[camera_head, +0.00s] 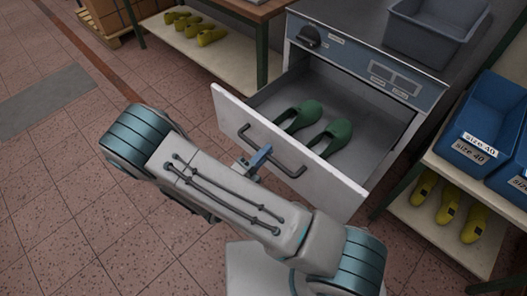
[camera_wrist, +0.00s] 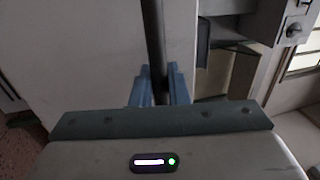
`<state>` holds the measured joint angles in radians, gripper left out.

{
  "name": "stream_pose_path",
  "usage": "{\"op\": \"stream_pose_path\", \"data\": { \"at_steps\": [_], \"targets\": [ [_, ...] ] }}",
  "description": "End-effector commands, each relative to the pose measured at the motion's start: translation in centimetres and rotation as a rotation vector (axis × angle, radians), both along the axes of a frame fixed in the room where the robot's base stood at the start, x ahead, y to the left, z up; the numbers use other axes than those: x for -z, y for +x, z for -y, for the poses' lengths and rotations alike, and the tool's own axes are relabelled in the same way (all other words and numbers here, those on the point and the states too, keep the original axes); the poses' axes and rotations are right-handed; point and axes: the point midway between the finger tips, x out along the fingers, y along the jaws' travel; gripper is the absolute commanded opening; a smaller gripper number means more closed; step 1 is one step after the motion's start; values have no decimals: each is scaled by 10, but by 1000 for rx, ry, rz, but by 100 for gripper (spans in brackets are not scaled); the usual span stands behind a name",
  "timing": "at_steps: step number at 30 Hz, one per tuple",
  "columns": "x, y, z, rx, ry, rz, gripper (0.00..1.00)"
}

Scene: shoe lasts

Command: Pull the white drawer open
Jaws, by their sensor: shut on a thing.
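The white drawer (camera_head: 226,107) stands pulled out of the grey-blue cabinet (camera_head: 350,60) in the head view, with its inside showing. Two green shoe lasts (camera_head: 333,136) lie in it. A dark bar handle (camera_head: 290,170) runs across its front. My gripper (camera_head: 258,161) is at the middle of this handle, its blue fingers closed around the bar. In the wrist view the handle (camera_wrist: 152,40) passes between the two fingers (camera_wrist: 158,88), with the white drawer front (camera_wrist: 90,55) behind it. My arm hides part of the drawer front's lower area.
A grey bin (camera_head: 430,35) stands on the cabinet top. Blue bins (camera_head: 485,125) labelled size 40 and yellow lasts (camera_head: 448,200) are on a shelf unit at the right. More yellow lasts (camera_head: 193,28) lie on a low shelf at the back left. Tiled floor (camera_head: 60,190) is clear at the left.

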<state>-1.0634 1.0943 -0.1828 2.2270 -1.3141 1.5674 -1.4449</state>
Motion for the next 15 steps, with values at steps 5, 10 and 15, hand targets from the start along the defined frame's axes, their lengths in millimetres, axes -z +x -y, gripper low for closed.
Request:
{"op": "stream_pose_path", "data": {
  "at_steps": [5,10,15],
  "targets": [
    [1,-1,0,2,1,-3,23],
    [1,-1,-1,0,1,-2,33],
    [1,-1,-2,-1,1,-1,33]
  ]
}}
